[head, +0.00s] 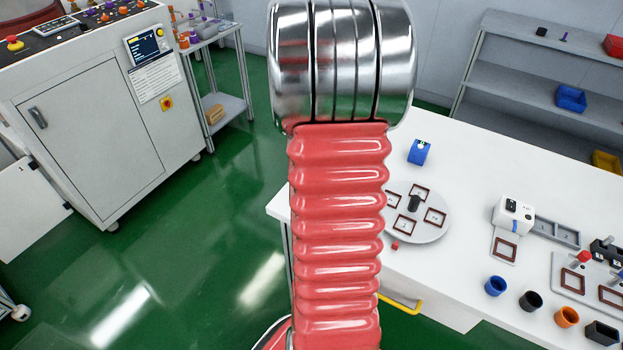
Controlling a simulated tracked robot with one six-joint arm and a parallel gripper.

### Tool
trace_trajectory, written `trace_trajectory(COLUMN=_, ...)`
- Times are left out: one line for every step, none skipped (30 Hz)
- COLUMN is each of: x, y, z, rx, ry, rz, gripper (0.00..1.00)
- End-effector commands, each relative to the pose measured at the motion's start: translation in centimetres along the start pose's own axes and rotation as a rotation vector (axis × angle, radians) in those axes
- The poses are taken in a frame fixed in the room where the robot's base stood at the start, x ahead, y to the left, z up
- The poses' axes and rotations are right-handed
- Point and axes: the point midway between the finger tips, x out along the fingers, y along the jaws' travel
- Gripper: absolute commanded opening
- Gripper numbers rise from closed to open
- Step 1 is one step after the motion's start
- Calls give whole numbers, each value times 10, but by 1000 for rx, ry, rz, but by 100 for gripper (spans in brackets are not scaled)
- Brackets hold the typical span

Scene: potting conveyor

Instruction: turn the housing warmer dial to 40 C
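A small white box (513,213) with a dark round spot on top and a blue mark on its front stands on the white table (470,160) at the right. A light plate (504,247) with a brown square frame lies in front of it. It may be the housing warmer, but no label, dial marks or temperature can be read. My own red ribbed arm with its chrome joint fills the middle of the head view and hides part of the table's left side. My gripper is not in view.
A round turntable (433,229) with brown square frames, a blue block (419,151), several cups including an orange one (567,317), and a fixture tray (570,281) are on the table. A grey cabinet (110,130) stands left. Green floor (190,240) is open between.

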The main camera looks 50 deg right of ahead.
Motion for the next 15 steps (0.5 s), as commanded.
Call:
trace_trajectory(x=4, y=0, z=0, rx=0, ry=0, rz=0, gripper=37)
trace_trajectory(x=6, y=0, z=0, rx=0, ry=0, rz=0, gripper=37)
trace_trajectory(x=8, y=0, z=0, rx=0, ry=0, rz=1, gripper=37)
trace_trajectory(x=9, y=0, z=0, rx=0, ry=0, rz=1, gripper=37)
trace_trajectory(x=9, y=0, z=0, rx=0, ry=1, rz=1, gripper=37)
trace_trajectory(x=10, y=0, z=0, rx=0, ry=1, rz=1, gripper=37)
trace_trajectory(x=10, y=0, z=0, rx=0, ry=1, rz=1, gripper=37)
trace_trajectory(x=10, y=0, z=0, rx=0, ry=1, rz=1, gripper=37)
trace_trajectory(x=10, y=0, z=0, rx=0, ry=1, rz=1, gripper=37)
trace_trajectory(x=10, y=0, z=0, rx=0, ry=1, rz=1, gripper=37)
trace_trajectory(x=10, y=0, z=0, rx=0, ry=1, rz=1, gripper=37)
trace_trajectory(x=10, y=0, z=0, rx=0, ry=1, rz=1, gripper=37)
trace_trajectory(x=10, y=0, z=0, rx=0, ry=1, rz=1, gripper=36)
trace_trajectory(x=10, y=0, z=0, rx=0, ry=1, rz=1, gripper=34)
trace_trajectory(x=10, y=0, z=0, rx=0, ry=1, rz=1, gripper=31)
